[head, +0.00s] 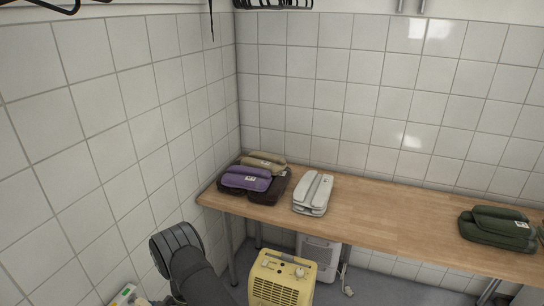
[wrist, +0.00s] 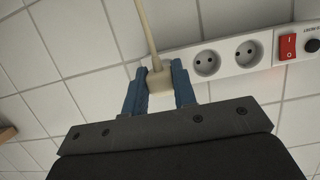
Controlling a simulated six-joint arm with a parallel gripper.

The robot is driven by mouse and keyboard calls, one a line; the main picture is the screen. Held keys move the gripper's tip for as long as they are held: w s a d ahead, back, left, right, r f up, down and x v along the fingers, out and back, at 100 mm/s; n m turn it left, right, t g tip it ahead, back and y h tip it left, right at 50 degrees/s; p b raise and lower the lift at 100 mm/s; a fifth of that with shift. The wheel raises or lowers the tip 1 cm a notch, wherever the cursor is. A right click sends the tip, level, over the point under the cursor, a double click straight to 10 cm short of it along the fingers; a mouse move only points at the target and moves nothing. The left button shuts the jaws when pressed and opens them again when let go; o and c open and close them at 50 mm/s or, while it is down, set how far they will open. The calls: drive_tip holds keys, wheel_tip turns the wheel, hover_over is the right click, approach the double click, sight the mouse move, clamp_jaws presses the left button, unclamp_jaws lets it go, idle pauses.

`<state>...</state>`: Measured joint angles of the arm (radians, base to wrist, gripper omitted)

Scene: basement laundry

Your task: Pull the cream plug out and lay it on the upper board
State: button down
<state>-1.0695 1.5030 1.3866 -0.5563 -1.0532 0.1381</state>
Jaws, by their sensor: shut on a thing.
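The cream plug (wrist: 159,82) is between the blue fingertips of my gripper (wrist: 160,73) in the wrist view, with its pale cord running up past the top edge. My gripper is shut on it. The plug is at the left part of a white socket strip (wrist: 236,73) on the tiled wall. My fingers and the plug hide the contact, so I cannot tell whether its pins are in a socket. In the head view a wooden board (head: 375,222) runs along the back wall; I cannot tell whether it is the upper board. My fingertips are out of that view.
Folded purple and tan cloths (head: 247,179), a white folded bundle (head: 313,193) and a dark green one (head: 497,228) lie on the wooden board, with bare wood between. A yellow heater (head: 282,280) stands below. The strip has a red switch (wrist: 288,46).

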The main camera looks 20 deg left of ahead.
drive_tip(key=shift+d, duration=1.4)
drive_tip(key=shift+d, duration=0.15)
drive_tip(key=s+f, duration=1)
drive_tip(key=s, duration=0.1)
drive_tip(key=shift+s, duration=0.35)
idle(0.6)
drive_tip(key=shift+f, duration=0.1)
drive_tip(key=shift+d, duration=0.5)
